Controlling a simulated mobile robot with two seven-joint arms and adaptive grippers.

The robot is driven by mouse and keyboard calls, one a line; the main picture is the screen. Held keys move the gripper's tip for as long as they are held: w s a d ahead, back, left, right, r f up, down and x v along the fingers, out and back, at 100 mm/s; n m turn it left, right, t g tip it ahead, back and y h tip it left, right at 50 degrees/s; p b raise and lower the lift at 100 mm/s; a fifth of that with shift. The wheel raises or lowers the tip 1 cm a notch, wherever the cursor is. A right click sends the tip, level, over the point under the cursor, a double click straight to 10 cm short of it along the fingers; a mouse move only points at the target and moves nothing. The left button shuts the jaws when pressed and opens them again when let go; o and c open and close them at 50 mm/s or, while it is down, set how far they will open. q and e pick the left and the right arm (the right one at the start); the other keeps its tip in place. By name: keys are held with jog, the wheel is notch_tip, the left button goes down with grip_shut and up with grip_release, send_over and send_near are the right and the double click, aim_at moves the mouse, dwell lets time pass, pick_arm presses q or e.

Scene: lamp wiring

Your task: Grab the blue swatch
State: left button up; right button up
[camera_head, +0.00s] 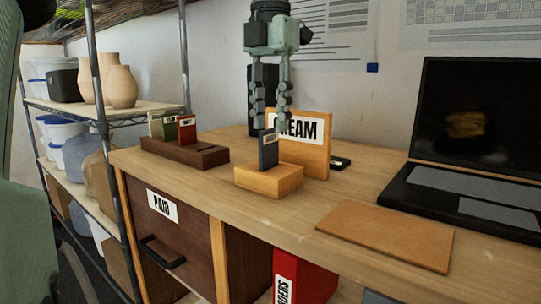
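The dark blue swatch (268,153) is a thin upright card with a pale label near its top. It stands in the slot of a light wooden block (268,181) on the desk, in front of a wooden sign whose visible letters read "REAM". My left gripper (271,128) points straight down from above, directly over the swatch. Its two fingers are apart, with a gap between them, and the fingertips are at the swatch's top edge. I cannot tell whether they touch it. My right gripper is not in view.
A dark wooden rack (185,150) to the left holds several coloured swatches. The wooden sign (313,150) stands close behind the block. A laptop (470,150) and a brown flat pad (385,238) lie to the right. A metal shelf (150,108) stands at left.

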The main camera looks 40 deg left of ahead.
aim_at(269, 143)
pick_arm(q)
notch_tip(269, 143, down, 5)
jog(key=shift+s+a+f, duration=0.1)
jog(key=shift+f, duration=0.1)
grip_shut()
